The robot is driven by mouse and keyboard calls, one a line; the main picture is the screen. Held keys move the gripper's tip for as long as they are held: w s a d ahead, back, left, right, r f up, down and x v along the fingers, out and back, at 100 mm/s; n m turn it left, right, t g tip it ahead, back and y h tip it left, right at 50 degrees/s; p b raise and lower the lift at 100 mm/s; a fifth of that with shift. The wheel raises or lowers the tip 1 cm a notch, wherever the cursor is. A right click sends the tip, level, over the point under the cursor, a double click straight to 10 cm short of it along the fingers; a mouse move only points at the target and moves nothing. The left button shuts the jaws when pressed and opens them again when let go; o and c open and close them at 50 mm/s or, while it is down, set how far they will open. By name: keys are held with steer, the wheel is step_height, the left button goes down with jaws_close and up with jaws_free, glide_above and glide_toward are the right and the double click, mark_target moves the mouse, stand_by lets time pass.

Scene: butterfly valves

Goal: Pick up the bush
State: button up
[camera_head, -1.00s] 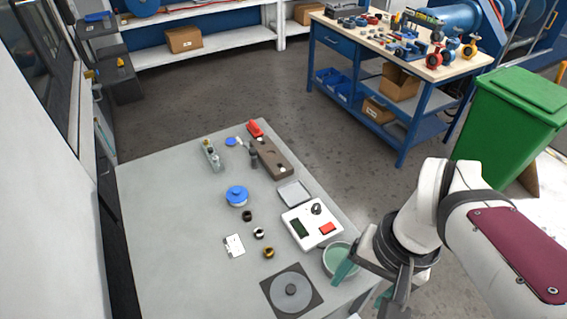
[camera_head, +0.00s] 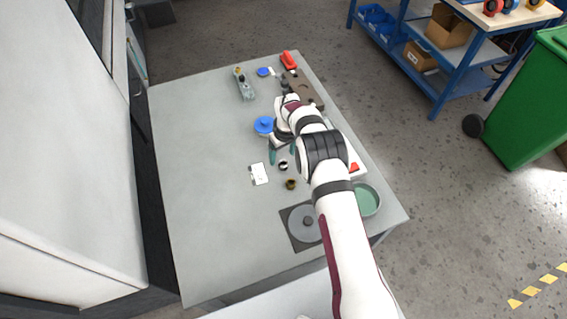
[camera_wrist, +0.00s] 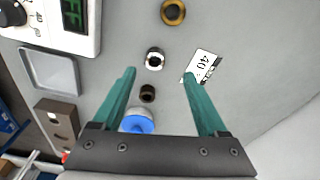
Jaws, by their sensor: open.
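Three small ring-shaped parts stand in a row on the grey table (camera_head: 210,200). A dark brown bush (camera_wrist: 148,93) shows between my fingers in the wrist view. A black and white ring (camera_wrist: 155,58) sits just beyond the fingertips; it also shows in the head view (camera_head: 283,165). A brass-coloured ring (camera_wrist: 173,12) is farther off, also in the head view (camera_head: 291,184). My gripper (camera_wrist: 158,73) is open and empty, its green fingers pointing down above the row. In the head view my arm seems to hide the dark bush.
A blue-lidded round container (camera_head: 264,125) stands close to my gripper. A white label card (camera_head: 259,174) lies beside the rings. A scale (camera_wrist: 62,22), a grey tray (camera_wrist: 48,70), a round plate (camera_head: 304,223) and a green bowl (camera_head: 367,199) are nearby. The table's left side is clear.

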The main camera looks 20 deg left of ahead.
mark_target(283, 161)
steer(key=f, duration=0.3)
steer(key=w+f, duration=0.1)
steer(key=f, duration=0.1)
steer(key=shift+a+f, duration=0.1)
steer(key=shift+f, duration=0.3)
jaws_close()
